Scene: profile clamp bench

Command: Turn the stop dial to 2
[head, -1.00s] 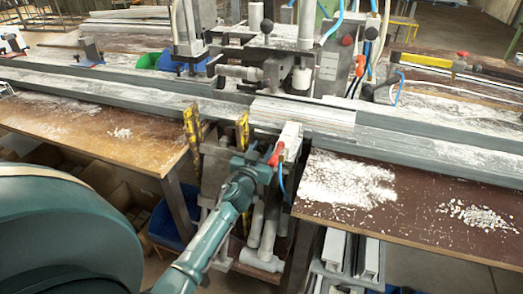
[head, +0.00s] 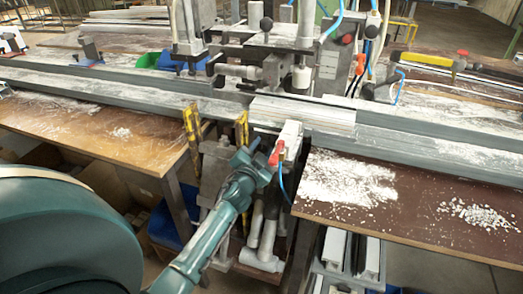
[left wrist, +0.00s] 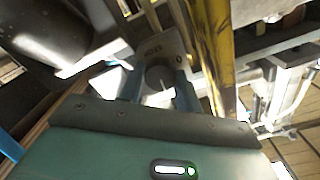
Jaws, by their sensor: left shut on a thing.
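The stop dial (left wrist: 159,78) shows in the left wrist view as a dark round knob on a grey plate with small markings. My left gripper (left wrist: 160,88) has its two blue fingers on either side of the knob and is shut on it. The dial's number and pointer are too small and blurred to read. In the head view my left gripper (head: 246,158) is at the front of the clamp machine, below the grey profile rail, and my own wrist hides the dial. My right gripper is not in view.
A red lever (head: 276,153) and a white block (head: 290,134) are close to the right of my gripper. Yellow upright bars (head: 192,128) stand to the left; one is near in the wrist view (left wrist: 214,45). The brown bench top (head: 345,190) has white shavings.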

